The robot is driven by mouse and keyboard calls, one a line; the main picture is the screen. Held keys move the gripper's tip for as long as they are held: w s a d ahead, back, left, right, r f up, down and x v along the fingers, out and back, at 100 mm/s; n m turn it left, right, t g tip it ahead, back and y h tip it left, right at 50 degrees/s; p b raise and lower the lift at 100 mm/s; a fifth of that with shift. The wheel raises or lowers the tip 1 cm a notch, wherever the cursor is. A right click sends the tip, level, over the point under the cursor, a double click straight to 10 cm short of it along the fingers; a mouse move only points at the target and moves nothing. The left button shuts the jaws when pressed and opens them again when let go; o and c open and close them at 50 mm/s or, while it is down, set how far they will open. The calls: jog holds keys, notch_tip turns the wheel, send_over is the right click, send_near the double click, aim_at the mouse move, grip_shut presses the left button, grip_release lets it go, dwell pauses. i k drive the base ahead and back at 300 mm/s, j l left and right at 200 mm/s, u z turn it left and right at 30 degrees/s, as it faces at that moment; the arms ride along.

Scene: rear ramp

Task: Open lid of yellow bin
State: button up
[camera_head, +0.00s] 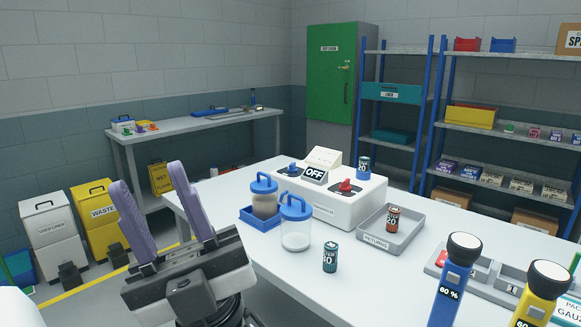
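The yellow bin (108,237) stands on the floor at the left, against the wall, with a white "WASTE" label on its front. Its lid (93,190) has a dark handle on top and looks shut. A dark pedal sits at its foot. My gripper (160,203) is in the lower left foreground, pointing up, with its two purple fingers spread apart and nothing between them. In the picture it stands to the right of the bin and covers part of the bin's right side. It is apart from the lid.
A white bin (54,236) stands left of the yellow bin. A white table (270,262) with jars, a white device and a grey tray fills the middle and right. A grey workbench (200,127) is behind. Yellow tape (75,290) marks the open floor before the bins.

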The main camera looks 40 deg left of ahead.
aim_at(87, 191)
jog(key=u, duration=2.5)
jog(key=i+u, duration=0.2)
jog(key=i, duration=4.3)
jog(key=i+z, duration=0.2)
jog(key=i, duration=0.35)
jog(key=i+j+z, duration=0.2)
jog(key=i, duration=0.3)
